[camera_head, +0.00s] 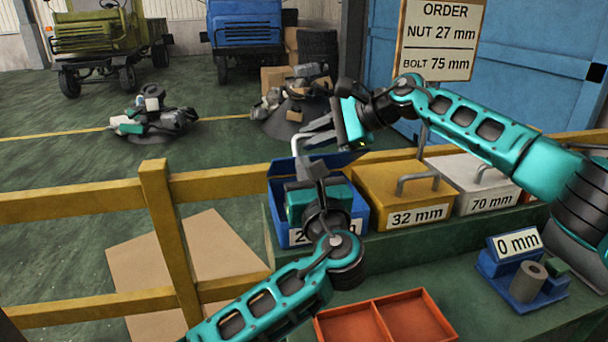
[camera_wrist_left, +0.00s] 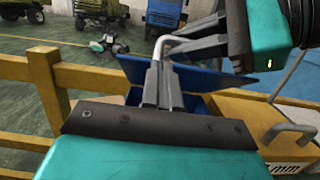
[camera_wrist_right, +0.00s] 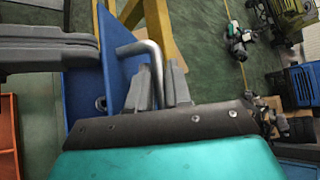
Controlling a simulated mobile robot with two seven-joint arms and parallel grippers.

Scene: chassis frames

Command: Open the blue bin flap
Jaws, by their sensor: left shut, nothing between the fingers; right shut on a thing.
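The blue bin (camera_head: 350,222) stands at the left end of the bin row, its number label mostly hidden by my left gripper. Its blue flap (camera_head: 345,159) is raised and tilted, and also shows in the left wrist view (camera_wrist_left: 190,76) and the right wrist view (camera_wrist_right: 122,65). A bent grey handle (camera_wrist_right: 141,47) rises from the flap. My right gripper (camera_head: 318,134) is shut on this handle from the right. My left gripper (camera_head: 311,168) is shut and empty, in front of the flap and just below the right fingers; contact with the flap cannot be told.
A yellow 32 mm bin (camera_head: 380,190) and a white 70 mm bin (camera_head: 463,178) with closed lids stand right of the blue bin. An orange tray (camera_head: 345,326) lies in front. A blue 0 mm holder (camera_head: 523,290) is at right. A yellow railing (camera_head: 158,210) runs behind and left.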

